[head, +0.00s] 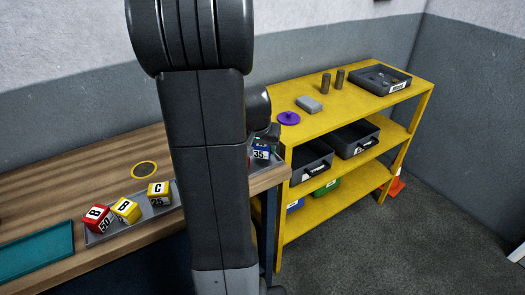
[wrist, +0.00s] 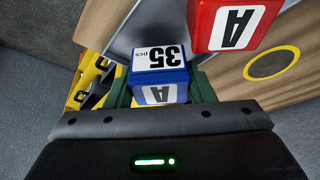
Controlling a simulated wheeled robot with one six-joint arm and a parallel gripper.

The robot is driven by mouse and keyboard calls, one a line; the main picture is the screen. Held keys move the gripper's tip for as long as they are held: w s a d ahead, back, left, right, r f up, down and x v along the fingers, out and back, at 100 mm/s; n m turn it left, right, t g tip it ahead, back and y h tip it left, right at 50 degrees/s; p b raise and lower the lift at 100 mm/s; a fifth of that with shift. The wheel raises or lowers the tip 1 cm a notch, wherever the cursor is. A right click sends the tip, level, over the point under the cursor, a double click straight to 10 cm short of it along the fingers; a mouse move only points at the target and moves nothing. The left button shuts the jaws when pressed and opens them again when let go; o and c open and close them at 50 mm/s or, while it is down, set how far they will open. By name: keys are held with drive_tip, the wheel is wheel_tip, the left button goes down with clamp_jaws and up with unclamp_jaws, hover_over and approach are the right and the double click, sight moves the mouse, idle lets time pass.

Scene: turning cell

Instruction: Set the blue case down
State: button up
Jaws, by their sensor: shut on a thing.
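The blue case (head: 261,153), with white labels reading A and 35, is at the right end of the wooden bench in the head view, partly hidden by my arm. In the wrist view my gripper (wrist: 162,92) is shut on the blue case (wrist: 160,78), with a green finger on each side. The case is at a grey tray (wrist: 130,38); whether it touches the tray I cannot tell.
A red case (wrist: 238,22) stands close to the blue one. A left tray (head: 97,238) holds a red case (head: 97,219) and two yellow cases (head: 159,194). A teal mat (head: 36,252) lies at left. A yellow shelf (head: 350,88) with bins stands beyond the bench's right end.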

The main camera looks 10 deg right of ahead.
drive_tip(key=shift+f, duration=0.65)
drive_tip(key=shift+f, duration=0.1)
drive_tip(key=o, duration=0.8)
drive_tip(key=shift+r, duration=0.25)
drive_tip(key=v, duration=1.1)
drive_tip(key=shift+r, duration=0.35)
drive_tip(key=shift+s, duration=0.15)
